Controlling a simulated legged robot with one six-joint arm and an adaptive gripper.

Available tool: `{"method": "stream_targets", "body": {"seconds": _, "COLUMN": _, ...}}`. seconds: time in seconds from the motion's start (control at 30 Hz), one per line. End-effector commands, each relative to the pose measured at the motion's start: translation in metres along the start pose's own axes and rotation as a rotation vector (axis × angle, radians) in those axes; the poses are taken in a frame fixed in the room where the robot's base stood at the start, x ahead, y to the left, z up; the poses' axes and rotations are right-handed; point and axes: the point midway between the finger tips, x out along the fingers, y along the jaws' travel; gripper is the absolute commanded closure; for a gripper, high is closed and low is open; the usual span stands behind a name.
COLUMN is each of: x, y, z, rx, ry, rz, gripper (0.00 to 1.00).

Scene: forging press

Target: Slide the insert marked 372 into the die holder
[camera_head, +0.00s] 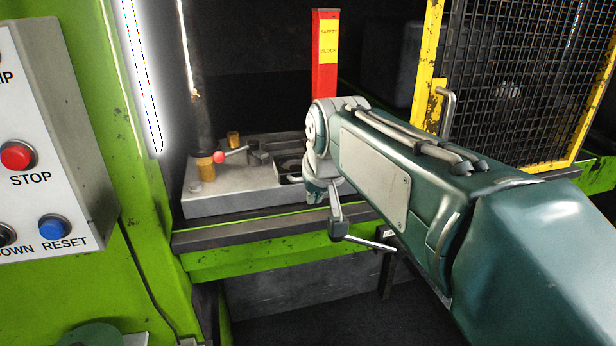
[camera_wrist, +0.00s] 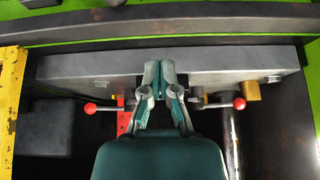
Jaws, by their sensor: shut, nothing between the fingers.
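The die holder (camera_head: 235,200) is a grey metal block on the green press bed. It also shows in the wrist view (camera_wrist: 90,68) as a wide grey plate. My gripper (camera_wrist: 161,66) is shut and empty, over the middle of the holder's near edge in the wrist view. In the head view my gripper is mostly hidden by my wrist. I see no number 372 in either view, and cannot pick out the insert.
Red-knobbed clamp levers flank my fingers, one left (camera_wrist: 90,108) and one right (camera_wrist: 240,103). A brass post (camera_head: 206,169) stands on the holder. The red safety block (camera_head: 325,75) stands upright behind. A yellow mesh guard (camera_head: 430,70) is right; a control panel (camera_head: 60,150) is left.

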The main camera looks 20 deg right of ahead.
Motion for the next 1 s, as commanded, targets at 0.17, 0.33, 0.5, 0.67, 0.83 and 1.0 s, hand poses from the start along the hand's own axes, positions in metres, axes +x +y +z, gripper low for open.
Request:
{"method": "stream_targets", "body": {"seconds": 0.17, "x": 0.015, "y": 0.0, "z": -0.021, "rx": 0.0, "ry": -0.002, "rz": 0.0, "gripper": 1.0}}
{"method": "stream_targets", "body": {"seconds": 0.33, "x": 0.021, "y": 0.0, "z": -0.032, "rx": 0.0, "ry": 0.0, "rz": 0.0, "gripper": 1.0}}
{"method": "stream_targets", "body": {"seconds": 0.5, "x": 0.022, "y": 0.0, "z": -0.034, "rx": 0.0, "ry": 0.0, "rz": 0.0, "gripper": 1.0}}
{"method": "stream_targets", "body": {"seconds": 0.67, "x": 0.022, "y": 0.0, "z": -0.034, "rx": 0.0, "ry": 0.0, "rz": 0.0, "gripper": 1.0}}
{"method": "stream_targets", "body": {"seconds": 0.83, "x": 0.027, "y": 0.0, "z": -0.042, "rx": 0.0, "ry": -0.001, "rz": 0.0, "gripper": 1.0}}
{"method": "stream_targets", "body": {"seconds": 1.0, "x": 0.041, "y": 0.0, "z": -0.065, "rx": 0.0, "ry": 0.0, "rz": 0.0, "gripper": 1.0}}
